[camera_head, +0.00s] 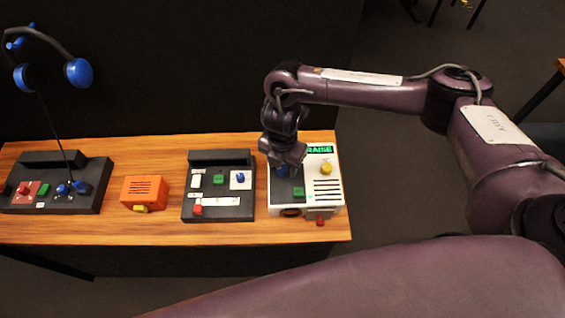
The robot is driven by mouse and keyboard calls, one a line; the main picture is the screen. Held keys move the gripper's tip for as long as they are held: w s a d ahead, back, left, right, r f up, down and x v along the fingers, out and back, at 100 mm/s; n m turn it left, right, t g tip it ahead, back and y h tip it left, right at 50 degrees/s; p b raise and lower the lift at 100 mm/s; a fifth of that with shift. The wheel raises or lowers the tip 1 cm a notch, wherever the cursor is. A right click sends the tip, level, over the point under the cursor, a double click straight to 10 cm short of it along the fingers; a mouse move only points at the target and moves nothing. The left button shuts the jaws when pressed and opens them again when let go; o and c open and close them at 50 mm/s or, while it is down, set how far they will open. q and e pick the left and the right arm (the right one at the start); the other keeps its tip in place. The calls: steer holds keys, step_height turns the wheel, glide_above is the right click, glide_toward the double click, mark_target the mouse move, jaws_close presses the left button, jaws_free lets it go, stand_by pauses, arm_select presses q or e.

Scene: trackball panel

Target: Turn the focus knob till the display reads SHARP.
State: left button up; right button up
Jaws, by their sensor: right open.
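A white panel box (333,196) stands near the right end of the table. Its green-lit display (319,150) shows the letters RAISE; its left end is hidden by my right gripper. My right gripper (285,163) is open, pointing down over the box's upper left part. A yellow knob (326,169) is at the upper right of the box and a green button (298,192) is below. No label marks a focus knob legibly. My left gripper is out of view.
A dark panel (232,210) with coloured controls stands left of the white box. Further left are an orange box (143,190) and a dark base with a blue-ended headset on a stand. Bare wooden table (120,228) shows along the front.

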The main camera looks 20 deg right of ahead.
steer(key=shift+w, duration=0.1)
steer(key=c, duration=0.9)
steer(key=shift+m, duration=0.3)
steer(key=shift+c, duration=0.4)
steer(key=shift+r+m+p, duration=0.15)
steer(key=shift+m+p, duration=0.35)
steer(key=shift+p, duration=0.2)
steer(key=m+p, duration=0.3)
steer(key=m, duration=0.1)
arm_select(q)
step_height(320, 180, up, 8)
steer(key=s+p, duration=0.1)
steer(key=p, duration=0.2)
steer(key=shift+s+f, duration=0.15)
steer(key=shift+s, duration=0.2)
arm_select(e)
steer(key=shift+m, duration=1.9)
steer(key=o, duration=1)
